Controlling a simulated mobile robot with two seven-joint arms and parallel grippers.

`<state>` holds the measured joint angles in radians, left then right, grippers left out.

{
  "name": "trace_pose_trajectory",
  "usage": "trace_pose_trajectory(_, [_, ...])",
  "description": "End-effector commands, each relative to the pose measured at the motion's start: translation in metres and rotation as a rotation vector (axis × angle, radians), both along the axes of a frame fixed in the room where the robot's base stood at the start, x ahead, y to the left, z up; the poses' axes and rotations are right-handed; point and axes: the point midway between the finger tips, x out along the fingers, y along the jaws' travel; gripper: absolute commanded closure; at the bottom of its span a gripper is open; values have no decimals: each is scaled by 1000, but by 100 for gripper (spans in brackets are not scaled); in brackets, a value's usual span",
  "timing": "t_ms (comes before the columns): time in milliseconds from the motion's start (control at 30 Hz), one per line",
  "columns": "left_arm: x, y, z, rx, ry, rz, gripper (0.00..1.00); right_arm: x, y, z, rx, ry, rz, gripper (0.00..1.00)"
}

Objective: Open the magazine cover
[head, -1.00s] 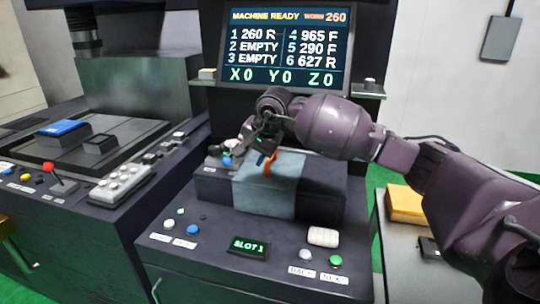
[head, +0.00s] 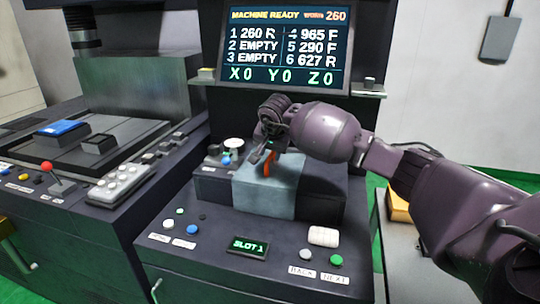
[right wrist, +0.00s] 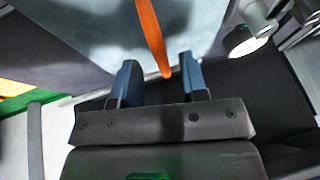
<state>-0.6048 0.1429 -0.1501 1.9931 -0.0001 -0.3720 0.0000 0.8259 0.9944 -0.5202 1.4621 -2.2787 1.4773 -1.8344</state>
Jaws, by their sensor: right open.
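The magazine cover (head: 264,197) is a pale grey-blue panel over the dark box on the console, and it is down. An orange handle (head: 267,163) stands on it. In the right wrist view the orange handle (right wrist: 151,36) reaches down from the top towards the gap between my fingers. My right gripper (right wrist: 158,78) is open, with its two blue fingers apart and the tip of the handle near the gap between them. In the head view my right gripper (head: 262,151) is just above and behind the handle. My left gripper is not in view.
The console front has a "SLOT 1" display (head: 248,246), several buttons, a white knob (head: 323,236) and a green button (head: 336,260). A screen (head: 286,47) stands behind. A yellow block (head: 398,209) lies at right, partly behind my arm. A machine bed with a keypad (head: 121,181) is at left.

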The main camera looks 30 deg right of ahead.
Motion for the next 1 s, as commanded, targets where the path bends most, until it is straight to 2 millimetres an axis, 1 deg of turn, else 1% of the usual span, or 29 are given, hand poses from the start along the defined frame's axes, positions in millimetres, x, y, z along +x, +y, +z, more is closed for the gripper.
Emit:
trace_pose_trajectory(33, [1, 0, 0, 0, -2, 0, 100, 2, 0, -5, 2, 1, -1, 60])
trace_pose_trajectory(167, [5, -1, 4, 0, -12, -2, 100, 5, -2, -11, 0, 0, -1, 60])
trace_pose_trajectory(467, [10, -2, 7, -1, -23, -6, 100, 5, -3, -13, 0, 0, -1, 60])
trace_pose_trajectory(500, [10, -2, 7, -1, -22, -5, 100, 5, -2, -13, 0, 0, -1, 61])
trace_pose_trajectory(567, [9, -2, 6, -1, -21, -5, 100, 5, -3, -13, 0, 0, -1, 70])
trace_pose_trajectory(700, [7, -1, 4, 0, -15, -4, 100, 5, -2, -13, 0, 0, -1, 92])
trace_pose_trajectory(767, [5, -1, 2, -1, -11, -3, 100, 5, -2, -13, 0, 0, -1, 100])
trace_pose_trajectory(1000, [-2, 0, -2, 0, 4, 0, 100, 5, -3, -13, 0, 0, -1, 100])
